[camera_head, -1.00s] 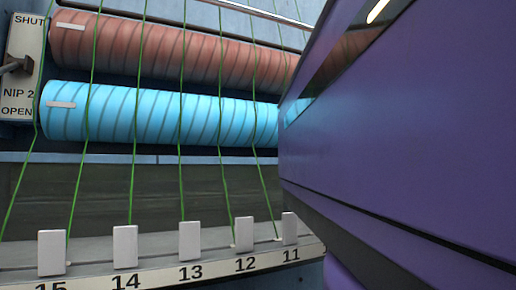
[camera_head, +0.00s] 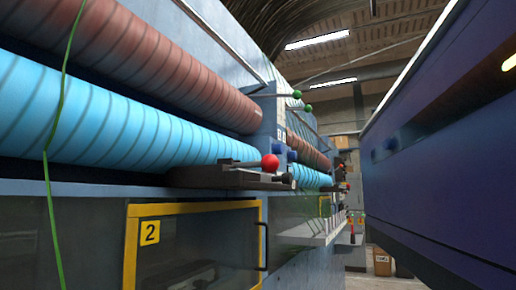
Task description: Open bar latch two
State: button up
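A yellow-framed door (camera_head: 194,208) in the lower part of the machine carries a yellow plate (camera_head: 149,232) marked 2, with a dark vertical handle at its right edge. Above it, a dark bar mechanism (camera_head: 230,180) with a red ball knob (camera_head: 270,162) sticks out below the end of the blue roller. No label shows on this mechanism, so I cannot tell whether it is bar latch two. My gripper is not in view.
A striped blue roller (camera_head: 120,130) and a reddish roller (camera_head: 150,60) run along the machine above the door. A green strand (camera_head: 50,200) hangs at the left. A narrow shelf (camera_head: 315,231) juts out farther along. Cardboard boxes (camera_head: 382,262) stand in the background.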

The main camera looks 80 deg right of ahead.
aim_at(269, 163)
jog(key=i+l+z, duration=0.1)
jog(key=z, duration=0.35)
jog(key=i+l+z, duration=0.1)
jog(key=z, duration=0.35)
